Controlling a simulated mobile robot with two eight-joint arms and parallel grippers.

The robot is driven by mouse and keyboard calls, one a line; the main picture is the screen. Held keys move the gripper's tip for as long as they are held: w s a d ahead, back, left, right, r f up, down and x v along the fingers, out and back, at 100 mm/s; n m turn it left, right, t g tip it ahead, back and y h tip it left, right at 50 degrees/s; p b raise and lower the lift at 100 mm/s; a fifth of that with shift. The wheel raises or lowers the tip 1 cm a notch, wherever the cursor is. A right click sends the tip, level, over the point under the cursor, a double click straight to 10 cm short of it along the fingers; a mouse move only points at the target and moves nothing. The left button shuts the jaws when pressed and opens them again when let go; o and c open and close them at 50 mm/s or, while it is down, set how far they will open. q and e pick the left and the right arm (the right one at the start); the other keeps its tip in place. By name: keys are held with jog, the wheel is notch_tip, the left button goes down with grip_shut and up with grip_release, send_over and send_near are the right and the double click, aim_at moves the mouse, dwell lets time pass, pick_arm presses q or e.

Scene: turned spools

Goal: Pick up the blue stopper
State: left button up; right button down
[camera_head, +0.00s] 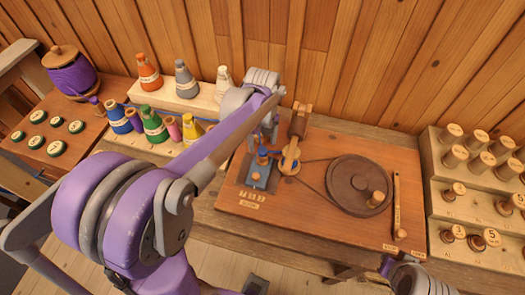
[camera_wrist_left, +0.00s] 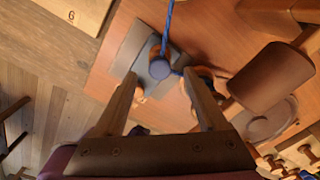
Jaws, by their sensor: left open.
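I cannot tell the height gap.
A wooden roller (camera_head: 299,120) and a tan crank piece (camera_head: 290,157) stand close beside the knob. A dark wheel (camera_head: 358,185) lies to the right. Colored bottles (camera_head: 153,124) stand at left, a rack of spools (camera_head: 480,190) at right.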

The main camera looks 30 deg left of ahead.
aim_at(262, 153)
pick_arm(q)
jog(key=shift+f, duration=1.3)
grip_shut()
